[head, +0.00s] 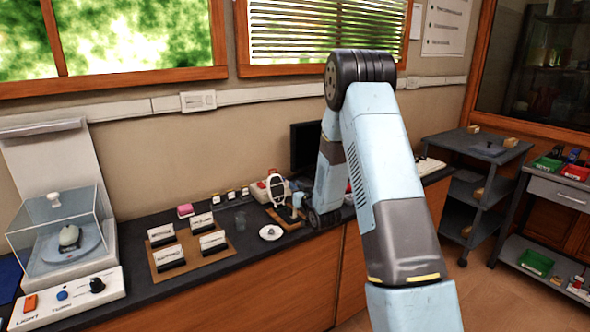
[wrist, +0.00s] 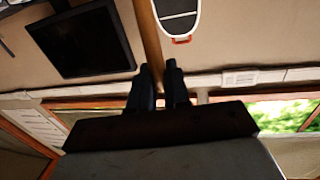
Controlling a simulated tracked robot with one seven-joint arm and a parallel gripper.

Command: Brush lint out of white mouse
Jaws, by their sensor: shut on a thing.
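My gripper (wrist: 160,75) shows in the wrist view with its dark fingers shut around a thin wooden handle (wrist: 145,30). The handle runs up out of the picture, so its far end is hidden. A white-rimmed rounded thing with dark panels, perhaps the white mouse (wrist: 177,14), is beside the handle, apart from the fingers. In the head view what looks like the same thing stands upright (head: 277,188) on a wooden base (head: 290,222). Lint on it is too small to tell.
A dark monitor (head: 304,146) stands behind my arm. A clear case (head: 62,228) holds a pale rounded object at far left. Shelved carts stand at right.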

